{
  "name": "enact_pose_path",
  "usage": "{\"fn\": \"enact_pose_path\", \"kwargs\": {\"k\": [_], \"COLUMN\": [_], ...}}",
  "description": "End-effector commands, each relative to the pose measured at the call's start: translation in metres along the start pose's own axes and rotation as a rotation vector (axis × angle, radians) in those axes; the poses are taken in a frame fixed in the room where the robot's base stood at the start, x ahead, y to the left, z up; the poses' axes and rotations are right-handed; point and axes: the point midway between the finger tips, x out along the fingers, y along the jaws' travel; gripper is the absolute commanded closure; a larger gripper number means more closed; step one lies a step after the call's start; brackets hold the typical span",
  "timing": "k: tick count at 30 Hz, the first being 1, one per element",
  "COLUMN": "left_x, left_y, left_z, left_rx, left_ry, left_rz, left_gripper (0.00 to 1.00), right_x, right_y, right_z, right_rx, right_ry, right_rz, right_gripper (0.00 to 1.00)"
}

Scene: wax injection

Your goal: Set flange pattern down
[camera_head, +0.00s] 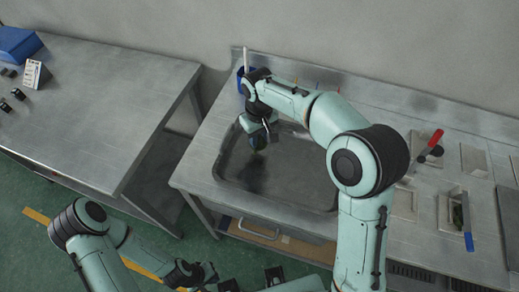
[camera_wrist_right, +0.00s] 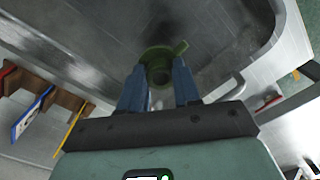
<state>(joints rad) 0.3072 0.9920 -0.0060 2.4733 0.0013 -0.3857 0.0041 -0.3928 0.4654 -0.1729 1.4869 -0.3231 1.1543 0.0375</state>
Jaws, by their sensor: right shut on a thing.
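The green flange pattern (camera_wrist_right: 160,68) is between the two blue-grey fingers of my right gripper (camera_wrist_right: 159,90) in the right wrist view, and the gripper is shut on it. In the head view the flange pattern (camera_head: 257,142) is a small dark green shape below my right gripper (camera_head: 262,132), over the left part of the sunken metal tray (camera_head: 300,180). I cannot tell whether it touches the tray floor. My left gripper (camera_head: 200,275) is low in the head view, away from the benches; its finger opening is unclear.
The tray's raised rim surrounds the flange pattern. A blue object (camera_head: 243,78) stands behind the tray's left corner. A red-handled tool (camera_head: 431,146) lies on the bench at right. A second metal bench (camera_head: 100,110) at left is mostly clear, with a blue box (camera_head: 18,44) at its back.

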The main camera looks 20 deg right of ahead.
Motion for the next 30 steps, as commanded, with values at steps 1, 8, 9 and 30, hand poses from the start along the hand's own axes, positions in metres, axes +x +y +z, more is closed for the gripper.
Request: {"fn": "enact_pose_path", "kwargs": {"k": [1, 8, 9, 30], "left_x": [0.001, 0.005, 0.006, 0.009], "left_y": [0.0, -0.002, -0.003, -0.004], "left_z": [0.0, 0.002, 0.002, 0.003], "left_rx": [0.0, -0.001, -0.001, -0.002], "left_ry": [0.0, -0.002, -0.003, -0.005], "left_rz": [0.0, -0.001, -0.001, -0.002], "left_gripper": [1.0, 1.0, 1.0, 1.0], "right_x": [0.005, 0.033, 0.041, 0.067], "right_y": [0.0, 0.0, 0.0, 0.0], "right_z": [0.001, 0.001, 0.001, 0.0], "right_rx": [0.0, 0.001, 0.0, 0.0], "right_ry": [-0.002, -0.004, -0.006, 0.0], "right_rz": [0.0, 0.0, 0.0, 0.0], "right_gripper": [0.97, 0.97, 0.97, 0.43]}}
